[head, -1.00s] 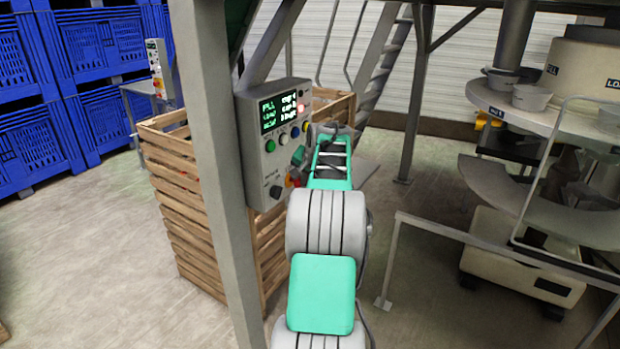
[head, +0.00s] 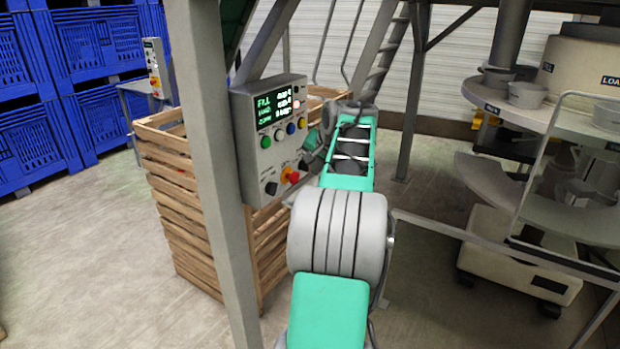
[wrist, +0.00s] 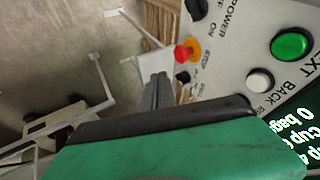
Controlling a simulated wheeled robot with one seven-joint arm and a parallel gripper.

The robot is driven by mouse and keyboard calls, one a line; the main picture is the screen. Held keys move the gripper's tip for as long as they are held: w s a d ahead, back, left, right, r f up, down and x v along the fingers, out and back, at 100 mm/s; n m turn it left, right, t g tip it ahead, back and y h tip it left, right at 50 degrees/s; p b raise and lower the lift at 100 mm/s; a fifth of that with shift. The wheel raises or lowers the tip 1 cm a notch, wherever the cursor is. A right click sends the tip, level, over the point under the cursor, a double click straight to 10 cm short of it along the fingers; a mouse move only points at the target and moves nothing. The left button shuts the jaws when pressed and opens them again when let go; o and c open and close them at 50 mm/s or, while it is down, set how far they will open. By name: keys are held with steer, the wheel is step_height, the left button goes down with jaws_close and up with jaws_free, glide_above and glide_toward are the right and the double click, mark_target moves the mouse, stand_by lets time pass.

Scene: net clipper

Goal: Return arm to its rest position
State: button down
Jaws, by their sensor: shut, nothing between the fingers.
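My arm (head: 335,235) reaches up from the bottom middle of the head view and bends left at its far end, beside the control panel (head: 250,140). My gripper (wrist: 157,92) shows in the wrist view as narrow grey fingers, shut with nothing between them. It points down past the panel's lower part. The panel in the wrist view (wrist: 225,70) has a red knob on a yellow collar (wrist: 187,50), a black power switch, a green button (wrist: 291,45) and a white button. In the head view, the fingertips are hard to make out behind the arm and panel.
The panel hangs on a grey post (head: 215,180). A slatted wooden crate (head: 180,205) stands behind it. A grey rail (head: 480,240) and a round machine (head: 550,110) are to the right. Blue crates (head: 60,90) are stacked at left. Open floor lies at lower left.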

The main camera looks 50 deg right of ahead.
steer(key=shift+v, duration=1.25)
steer(key=shift+s+f, duration=0.1)
